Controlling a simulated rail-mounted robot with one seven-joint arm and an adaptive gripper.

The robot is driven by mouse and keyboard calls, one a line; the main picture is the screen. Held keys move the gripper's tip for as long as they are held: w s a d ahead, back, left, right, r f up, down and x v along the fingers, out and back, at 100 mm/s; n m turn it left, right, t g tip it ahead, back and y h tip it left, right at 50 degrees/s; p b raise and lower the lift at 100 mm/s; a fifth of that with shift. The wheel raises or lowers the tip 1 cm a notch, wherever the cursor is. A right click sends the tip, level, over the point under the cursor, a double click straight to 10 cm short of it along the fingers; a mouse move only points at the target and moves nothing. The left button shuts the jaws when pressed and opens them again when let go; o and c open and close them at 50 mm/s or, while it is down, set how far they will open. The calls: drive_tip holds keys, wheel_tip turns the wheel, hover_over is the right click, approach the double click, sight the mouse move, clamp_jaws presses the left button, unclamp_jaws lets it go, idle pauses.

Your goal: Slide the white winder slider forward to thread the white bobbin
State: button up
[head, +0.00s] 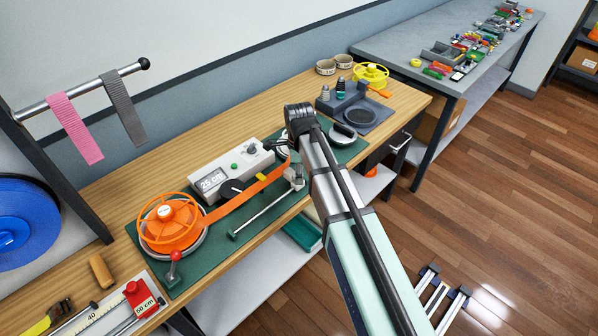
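A pale slider block (294,179), which looks like the winder slider, sits at the right end of a thin metal rod on the green mat. A pale round part (282,146), possibly the white bobbin, is mostly hidden behind my arm. An orange strap (248,201) runs from the orange reel (166,222) at the left toward it; its end is hidden. The white winder box (228,170) with a "25 cm" display stands behind the strap. My gripper (298,118) is over the mat's right part, above the round part; its fingers cannot be made out.
A grey disc (342,133) lies right of my arm, beside a dark tray (357,115). A yellow reel (370,75) and cups stand at the back right. A red-knobbed lever (174,257) stands front left. A wooden block (101,271) lies at the left.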

wheel_tip(320, 180, up, 12)
idle(0.6)
idle(0.4)
drive_tip(key=s+d+f+n, duration=0.55)
drive_tip(key=d+f, duration=0.25)
drive_tip(key=f, duration=0.2)
drive_tip(key=s+d+f+n, duration=0.5)
drive_tip(key=d+f+n, duration=0.15)
drive_tip(key=f, duration=0.35)
drive_tip(key=s+d+f+n, duration=0.5)
drive_tip(key=s+d+f, duration=0.1)
drive_tip(key=d+f, duration=0.35)
drive_tip(key=s+f+g+b, duration=0.1)
drive_tip(key=s+f+g, duration=0.2)
drive_tip(key=s+f, duration=0.7)
drive_tip(key=s+a+f+g+b, duration=0.1)
drive_tip(key=s+f+g, duration=0.2)
drive_tip(key=s+f, duration=0.7)
drive_tip(key=s, duration=0.8)
drive_tip(key=shift+s+f+g, duration=0.15)
drive_tip(key=shift+f+g, duration=0.2)
drive_tip(key=shift+g, duration=0.05)
drive_tip(key=shift+a, duration=0.1)
